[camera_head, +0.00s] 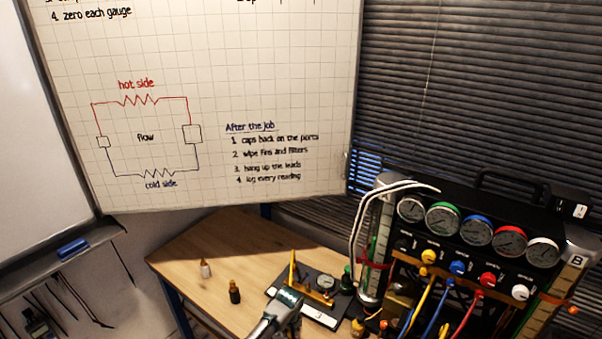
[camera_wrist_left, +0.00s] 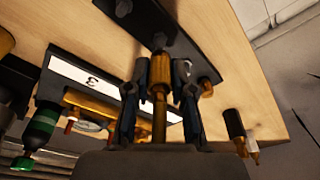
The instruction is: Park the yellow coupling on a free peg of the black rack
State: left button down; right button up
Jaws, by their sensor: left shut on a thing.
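The yellow coupling (camera_wrist_left: 159,88) is brass-coloured and sits between the fingers of my left gripper (camera_wrist_left: 160,70), which is shut on it. The black rack (camera_wrist_left: 184,46) is a dark bar beyond the fingertips in the wrist view. A grey peg (camera_wrist_left: 124,8) on it stands bare. The coupling's far end lines up with a dark peg (camera_wrist_left: 159,41); I cannot tell whether they touch. A brass piece (camera_wrist_left: 206,88) sits near the rack's other end. My right gripper is not in view.
A gauge panel (camera_head: 470,215) with coloured hoses stands right. The table's back-left is clear.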

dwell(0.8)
pick_arm(q)
jog(key=shift+f, duration=0.1)
jog(key=shift+f+b, duration=0.75)
jog(key=shift+f, duration=0.7)
jog(key=shift+f, duration=0.1)
dwell(0.3)
jog(key=c, duration=0.6)
grip_release()
notch_tip(320, 180, up, 12)
jog(key=s, duration=0.1)
jog(key=shift+s+d, duration=0.15)
jog(key=shift+s, duration=0.15)
